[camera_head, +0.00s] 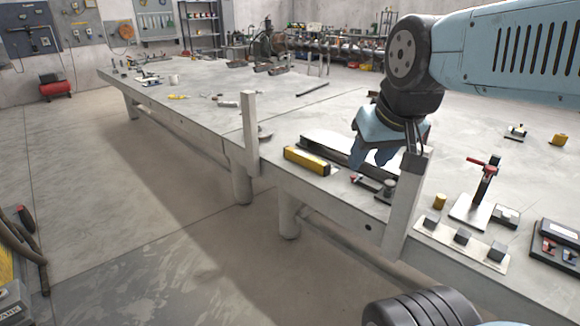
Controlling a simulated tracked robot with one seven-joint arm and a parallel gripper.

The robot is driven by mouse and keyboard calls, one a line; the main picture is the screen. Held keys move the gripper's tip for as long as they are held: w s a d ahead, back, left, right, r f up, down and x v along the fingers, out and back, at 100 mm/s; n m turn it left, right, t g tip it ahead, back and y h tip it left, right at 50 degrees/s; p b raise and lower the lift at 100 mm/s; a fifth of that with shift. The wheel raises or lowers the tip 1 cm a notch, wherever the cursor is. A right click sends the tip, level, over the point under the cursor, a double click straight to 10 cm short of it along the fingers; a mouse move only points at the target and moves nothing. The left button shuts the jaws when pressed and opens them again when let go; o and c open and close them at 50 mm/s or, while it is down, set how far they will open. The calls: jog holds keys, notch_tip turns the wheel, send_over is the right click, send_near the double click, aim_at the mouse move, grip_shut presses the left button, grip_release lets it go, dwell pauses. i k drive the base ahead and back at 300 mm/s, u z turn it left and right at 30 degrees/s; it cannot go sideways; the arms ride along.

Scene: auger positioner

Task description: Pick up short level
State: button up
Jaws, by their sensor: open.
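A short yellow level with dark ends (306,160) lies flat near the front edge of the grey table (330,115). My gripper (371,158) is to the right of the level, pointing down over the table. Its pale blue fingers are open, and I see nothing held between them. The gripper is apart from the level in the picture; its exact height above the table is hard to judge. The level shows whole, with no part hidden by the arm.
A long dark channel (335,149) lies right behind the level. Upright grey posts (249,130) (405,205) rise at the table edge on both sides. A small red-handled tool (366,181) lies below the gripper. A red-topped clamp stand (484,185) stands to the right.

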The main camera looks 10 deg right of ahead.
aim_at(321, 168)
jog(key=z, duration=0.2)
jog(key=i, duration=0.85)
jog(key=u, duration=0.1)
